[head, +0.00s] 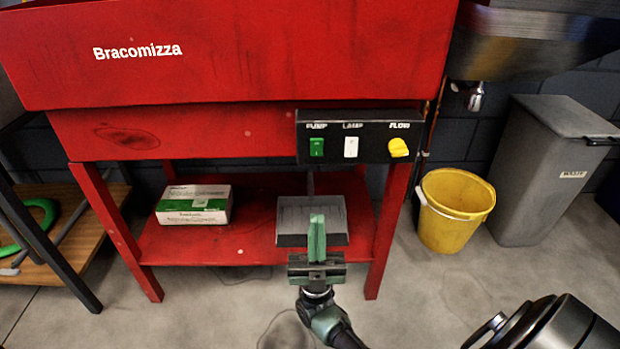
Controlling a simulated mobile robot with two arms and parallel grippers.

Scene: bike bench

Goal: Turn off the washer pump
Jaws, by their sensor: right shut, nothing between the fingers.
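The red parts washer (240,50) stands in front of me, marked "Bracomizza". A black control panel (375,148) is on its front at the right. It carries a green rocker switch (316,147) under the label "PUMP", a white switch (351,147) under "LAMP" and a yellow knob (398,148) under "FLOW". I cannot tell which way the pump switch is tipped. My right gripper (317,220) is shut and empty, its green fingers pointing up, below the panel and apart from it, roughly in line with the pump switch. My left gripper is not in view.
The washer's lower shelf (255,252) holds a green and white box (194,204) and a grey dustpan-like thing (290,222) behind my gripper. A yellow bucket (452,212) and a grey bin (545,180) stand at the right. A wooden shelf (85,235) is at the left.

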